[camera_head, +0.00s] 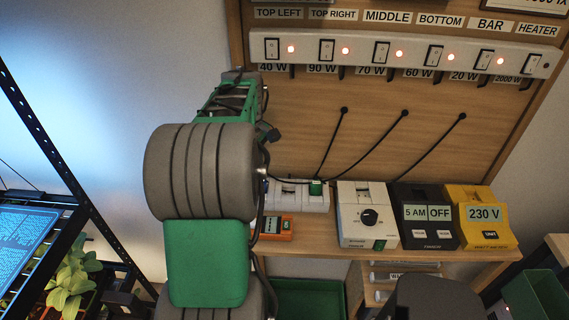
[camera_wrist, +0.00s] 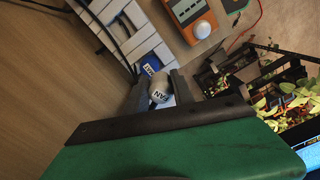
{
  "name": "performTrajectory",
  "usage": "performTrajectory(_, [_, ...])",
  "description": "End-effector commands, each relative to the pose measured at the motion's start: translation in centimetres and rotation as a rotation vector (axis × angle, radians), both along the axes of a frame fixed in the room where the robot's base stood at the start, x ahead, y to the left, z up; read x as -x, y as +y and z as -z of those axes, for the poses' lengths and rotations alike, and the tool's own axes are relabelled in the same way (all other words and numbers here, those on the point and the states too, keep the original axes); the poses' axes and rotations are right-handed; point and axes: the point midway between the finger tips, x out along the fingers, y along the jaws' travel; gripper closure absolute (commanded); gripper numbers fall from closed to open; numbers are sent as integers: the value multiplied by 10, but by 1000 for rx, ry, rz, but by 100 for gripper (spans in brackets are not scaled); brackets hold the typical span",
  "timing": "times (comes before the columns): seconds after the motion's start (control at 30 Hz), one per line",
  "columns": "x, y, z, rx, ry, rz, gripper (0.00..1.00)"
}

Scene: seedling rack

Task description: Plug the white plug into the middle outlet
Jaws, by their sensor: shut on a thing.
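My gripper (camera_wrist: 160,87) is shut on a white plug (camera_wrist: 159,91) in the wrist view; its dark label ends in "AN". A white outlet strip (camera_wrist: 98,22) runs from the upper left toward the gripper, with dark cables over it. A blue plug (camera_wrist: 150,64) sits at the strip's near end, just beyond the white plug. I cannot tell whether the white plug touches the strip. In the head view the outlet strip (camera_head: 305,203) lies on the shelf with a green plug (camera_head: 316,187) in it; my arm hides the gripper and white plug.
An orange meter (camera_head: 275,228) lies in front of the strip. A white dial timer (camera_head: 366,228), a black timer (camera_head: 425,232) and a yellow 230 V box (camera_head: 485,230) stand to the right. A labelled switch bar (camera_head: 300,50) is above. A plant rack (camera_head: 60,110) stands at left.

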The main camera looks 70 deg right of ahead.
Motion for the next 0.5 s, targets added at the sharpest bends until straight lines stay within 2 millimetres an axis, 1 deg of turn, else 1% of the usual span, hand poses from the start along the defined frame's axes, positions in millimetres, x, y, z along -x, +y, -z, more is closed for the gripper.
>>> performTrajectory(0.03, [27,-11,-3,0,0,18,100])
performTrajectory(0.1, [54,-21,-4,-1,0,24,100])
performTrajectory(0.2, [81,-29,-5,0,0,29,100])
performTrajectory(0.33, [95,-33,-5,0,0,30,100])
performTrajectory(0.5, [96,-33,2,0,0,29,100])
